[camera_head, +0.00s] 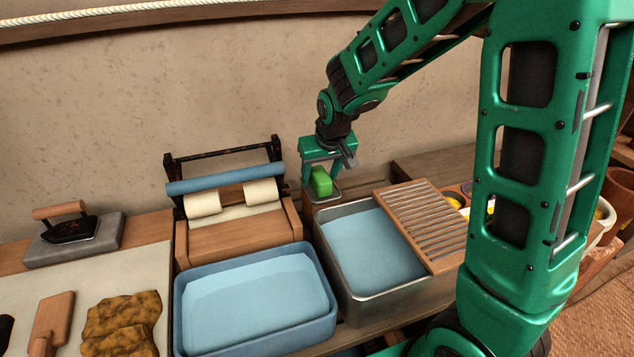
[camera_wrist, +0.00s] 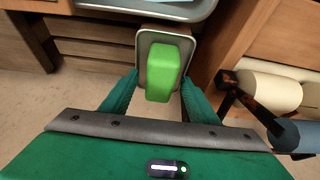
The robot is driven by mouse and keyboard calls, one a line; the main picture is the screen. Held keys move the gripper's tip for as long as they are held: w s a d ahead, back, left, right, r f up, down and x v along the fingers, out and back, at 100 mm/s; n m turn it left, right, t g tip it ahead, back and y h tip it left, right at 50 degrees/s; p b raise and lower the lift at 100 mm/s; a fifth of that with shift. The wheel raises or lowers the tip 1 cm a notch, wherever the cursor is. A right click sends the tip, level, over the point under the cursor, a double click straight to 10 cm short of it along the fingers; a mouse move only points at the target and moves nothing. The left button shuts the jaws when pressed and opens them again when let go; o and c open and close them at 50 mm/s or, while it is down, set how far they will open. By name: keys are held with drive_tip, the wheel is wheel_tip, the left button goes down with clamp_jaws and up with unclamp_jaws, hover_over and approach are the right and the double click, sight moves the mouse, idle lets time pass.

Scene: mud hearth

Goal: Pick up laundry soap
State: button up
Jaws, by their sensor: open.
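The laundry soap is a bright green block (camera_head: 320,182) in a small grey metal dish (camera_head: 327,199), behind the metal basin. In the wrist view the soap (camera_wrist: 162,65) lies between my fingers, with the dish (camera_wrist: 145,38) under it. My gripper (camera_head: 322,172) points down over the soap and is open. In the wrist view, my gripper's green fingers (camera_wrist: 157,92) stand one on each side of the near end of the soap. I cannot tell whether either finger touches it.
A metal water basin (camera_head: 345,286) with a wooden washboard (camera_head: 425,222) stands in front of the dish. A blue tub (camera_head: 328,318) is to its left. A wringer with rollers (camera_head: 232,198) stands close left of the dish. An iron (camera_head: 72,229) sits far left.

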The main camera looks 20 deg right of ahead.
sight(320, 173)
drive_tip(key=shift+f, duration=0.2)
drive_tip(key=c, duration=1.3)
drive_tip(key=shift+w+r, duration=0.1)
drive_tip(key=shift+o, duration=0.3)
wheel_tip(320, 173, up, 10)
drive_tip(key=shift+f, duration=0.1)
